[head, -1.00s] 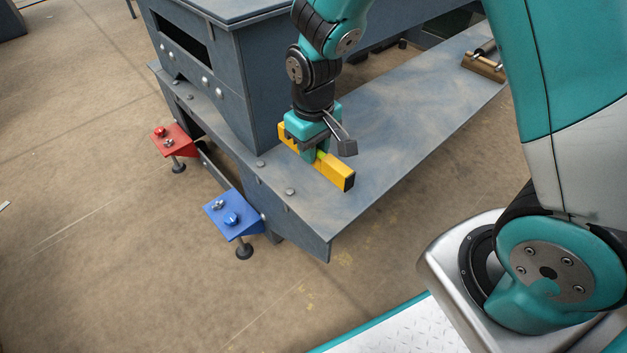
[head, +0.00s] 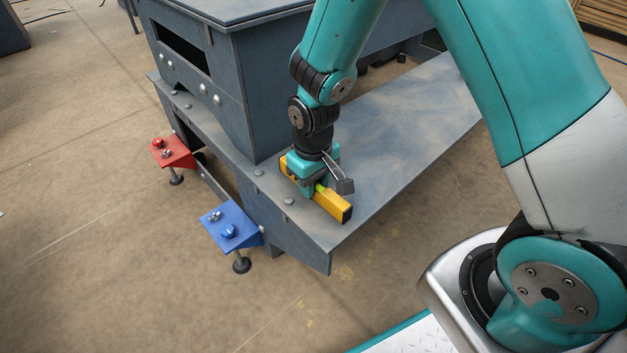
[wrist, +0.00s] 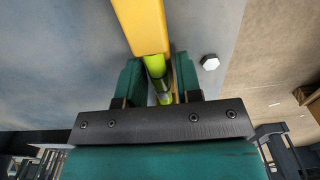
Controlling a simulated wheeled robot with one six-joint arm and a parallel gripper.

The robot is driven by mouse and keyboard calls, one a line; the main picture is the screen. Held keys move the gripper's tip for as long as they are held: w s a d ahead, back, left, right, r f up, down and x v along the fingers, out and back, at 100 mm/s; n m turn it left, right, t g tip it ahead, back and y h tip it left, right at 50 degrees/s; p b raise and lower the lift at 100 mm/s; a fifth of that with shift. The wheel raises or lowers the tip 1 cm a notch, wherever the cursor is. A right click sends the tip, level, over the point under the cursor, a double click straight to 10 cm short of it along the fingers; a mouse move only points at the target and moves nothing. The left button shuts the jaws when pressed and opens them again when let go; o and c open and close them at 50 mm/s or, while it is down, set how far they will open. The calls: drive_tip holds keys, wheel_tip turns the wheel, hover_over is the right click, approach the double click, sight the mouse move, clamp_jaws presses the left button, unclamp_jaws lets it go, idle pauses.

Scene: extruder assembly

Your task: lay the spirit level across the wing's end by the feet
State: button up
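The yellow spirit level (head: 331,205) is held in my gripper (head: 312,186) over the near end of the grey-blue wing (head: 400,135), on the side by the feet. In the wrist view the fingers (wrist: 160,84) are closed about the level's green vial section, and its yellow body (wrist: 140,22) runs away from me. The level looks very close to the wing's surface; I cannot tell whether it touches. The blue foot (head: 231,224) and the red foot (head: 172,152) stick out from the frame's end, left of the level.
The tall grey-blue housing (head: 235,95) stands behind and left of my gripper. Bolt heads (head: 289,201) rise from the wing's end near the level. The wing to the right of my gripper is bare.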

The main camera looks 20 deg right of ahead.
drive_tip(key=shift+o, duration=1)
drive_tip(key=shift+r, duration=0.1)
wheel_tip(320, 180, up, 12)
drive_tip(key=p, duration=0.5)
drive_tip(key=s+a+r+n+y, duration=0.1)
drive_tip(key=s+a+r+y, duration=0.1)
drive_tip(key=s+r, duration=0.6)
drive_tip(key=s+a+r+n+y, duration=0.2)
drive_tip(key=s+r, duration=0.7)
drive_tip(key=s, duration=0.1)
drive_tip(key=shift+s+a, duration=0.3)
